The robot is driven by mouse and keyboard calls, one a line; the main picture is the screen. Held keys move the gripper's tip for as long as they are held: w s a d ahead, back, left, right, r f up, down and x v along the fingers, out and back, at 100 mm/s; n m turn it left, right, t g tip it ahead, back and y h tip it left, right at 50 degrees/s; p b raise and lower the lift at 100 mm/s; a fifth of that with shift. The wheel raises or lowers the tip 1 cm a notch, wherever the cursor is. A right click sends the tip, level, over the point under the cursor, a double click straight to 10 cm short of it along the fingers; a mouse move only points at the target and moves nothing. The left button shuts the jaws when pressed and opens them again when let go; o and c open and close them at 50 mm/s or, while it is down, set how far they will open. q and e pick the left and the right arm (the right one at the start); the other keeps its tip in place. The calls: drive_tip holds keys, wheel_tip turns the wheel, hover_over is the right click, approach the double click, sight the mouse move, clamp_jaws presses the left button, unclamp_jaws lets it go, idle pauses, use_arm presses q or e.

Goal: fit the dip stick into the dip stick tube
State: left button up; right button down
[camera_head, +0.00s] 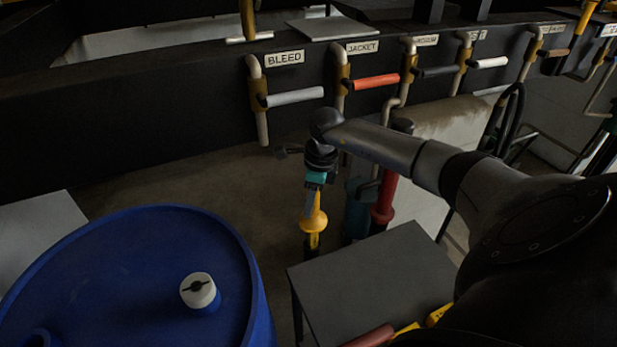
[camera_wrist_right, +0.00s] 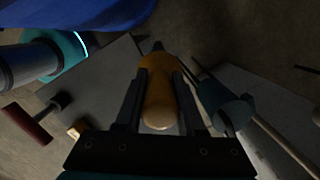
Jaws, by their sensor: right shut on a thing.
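My right gripper (camera_head: 311,207) points down beyond the grey table. It is shut on a yellow-orange handle (camera_head: 315,221), which I take to be the dip stick's. In the right wrist view the rounded handle (camera_wrist_right: 160,102) lies between the two fingers, with a dark narrow end beyond it. The rest of the stick is hidden or too dark to make out. I cannot surely identify the dip stick tube or tell whether the stick touches it. My left gripper is in neither view.
A blue drum (camera_head: 130,270) with a white cap (camera_head: 198,290) stands at left. A grey table (camera_head: 375,283) with a red-handled tool (camera_head: 370,338) is in front. A red upright pipe (camera_head: 385,197) stands right of the gripper. Labelled valves, including an orange-red lever (camera_head: 376,82), line the back.

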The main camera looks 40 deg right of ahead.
sight(310, 221)
drive_tip(key=shift+f+b, duration=2.35)
drive_tip(key=shift+f, duration=1)
drive_tip(key=shift+f+b, duration=0.5)
drive_tip(key=shift+f, duration=0.5)
drive_tip(key=shift+f+b, duration=0.1)
drive_tip(key=shift+b, duration=0.2)
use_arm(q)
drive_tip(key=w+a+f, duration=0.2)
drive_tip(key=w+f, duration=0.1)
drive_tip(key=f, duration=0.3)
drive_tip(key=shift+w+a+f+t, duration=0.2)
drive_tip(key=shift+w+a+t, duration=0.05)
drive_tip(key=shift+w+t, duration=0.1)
use_arm(e)
drive_tip(key=c, duration=0.9)
unclamp_jaws()
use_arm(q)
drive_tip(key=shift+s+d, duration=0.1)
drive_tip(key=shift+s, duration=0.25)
use_arm(e)
drive_tip(key=o, duration=0.5)
drive_tip(key=shift+c, duration=0.2)
